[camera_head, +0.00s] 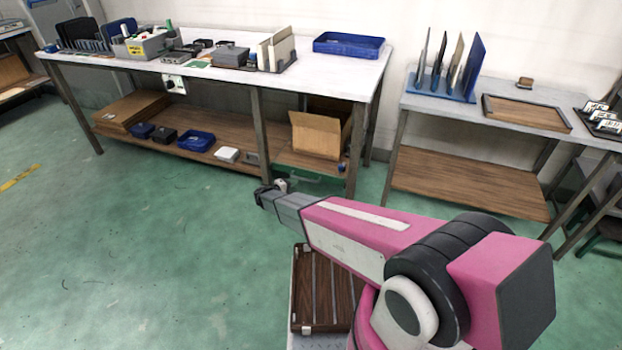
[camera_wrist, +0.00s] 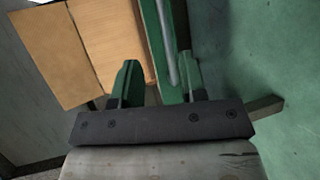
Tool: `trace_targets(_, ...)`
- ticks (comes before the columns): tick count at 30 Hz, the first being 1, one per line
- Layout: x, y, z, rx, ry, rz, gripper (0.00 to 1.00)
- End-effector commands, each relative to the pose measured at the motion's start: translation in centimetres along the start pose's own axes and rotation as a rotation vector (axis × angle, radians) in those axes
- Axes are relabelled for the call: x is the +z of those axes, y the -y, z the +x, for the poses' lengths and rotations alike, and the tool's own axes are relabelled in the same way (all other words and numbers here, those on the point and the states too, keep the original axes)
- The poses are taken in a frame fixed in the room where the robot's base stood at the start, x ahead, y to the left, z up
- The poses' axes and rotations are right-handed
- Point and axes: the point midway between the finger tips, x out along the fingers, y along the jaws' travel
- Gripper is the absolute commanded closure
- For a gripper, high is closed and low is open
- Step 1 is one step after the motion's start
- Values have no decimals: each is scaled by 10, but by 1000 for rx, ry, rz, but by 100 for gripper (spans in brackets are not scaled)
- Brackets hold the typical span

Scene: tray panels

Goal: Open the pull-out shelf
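The pull-out shelf (camera_head: 287,160) is a low wooden board with a green front edge, under the right end of the long workbench. An open cardboard box (camera_head: 318,133) stands on it. In the wrist view the board (camera_wrist: 122,42), the green front (camera_wrist: 150,45) and a grey handle bar (camera_wrist: 166,42) run away from me. My gripper (camera_head: 270,188) is in front of the shelf, near its left end. In the wrist view its two fingers (camera_wrist: 158,85) are apart, with the green front and bar lying between them in the picture. I cannot tell whether they touch the bar.
The workbench (camera_head: 310,70) carries racks and bins above; a fixed lower shelf (camera_head: 180,155) with blue trays (camera_head: 196,141) is left of the pull-out. A table leg (camera_head: 258,130) stands beside my gripper. A second table (camera_head: 480,115) is to the right. Green floor in front is clear.

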Motion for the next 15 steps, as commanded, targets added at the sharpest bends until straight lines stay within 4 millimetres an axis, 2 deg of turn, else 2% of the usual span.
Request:
trace_targets(1,-14,10,-5,27,-26,-11,61)
trace_targets(3,-23,16,-11,54,-51,-18,61)
trace_targets(7,-28,17,-11,71,-65,-22,61)
trace_targets(11,-28,16,4,70,-63,-21,61)
trace_targets(15,-30,14,28,69,-62,-21,61)
